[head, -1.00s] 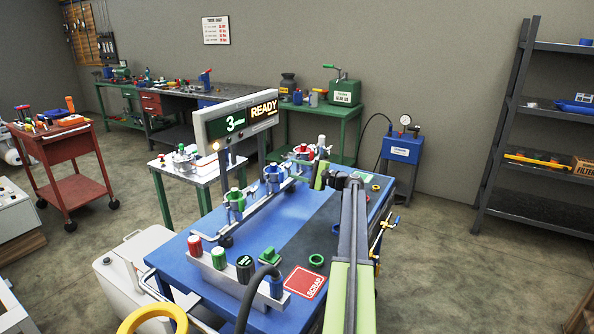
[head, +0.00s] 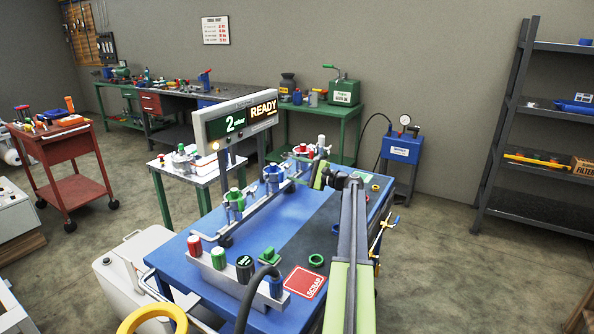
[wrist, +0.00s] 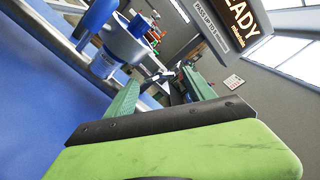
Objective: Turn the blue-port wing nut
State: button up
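In the head view a row of clamped ports runs along a rail on the blue bench (head: 270,240). The blue port (head: 272,180) stands between a green port (head: 236,205) and a red port (head: 303,153). My gripper (head: 320,177) is right of the blue port, close in front of the red one. In the wrist view my gripper (wrist: 160,78) has its two green fingers apart. A grey-blue port with blue parts (wrist: 125,42) is up and left of them. I cannot make out the wing nut or any contact with it; the space between the fingers is cluttered and dark.
The bench middle is mostly clear.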

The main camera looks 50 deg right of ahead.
jog(key=v, duration=1.7)
jog(key=shift+s, duration=0.3)
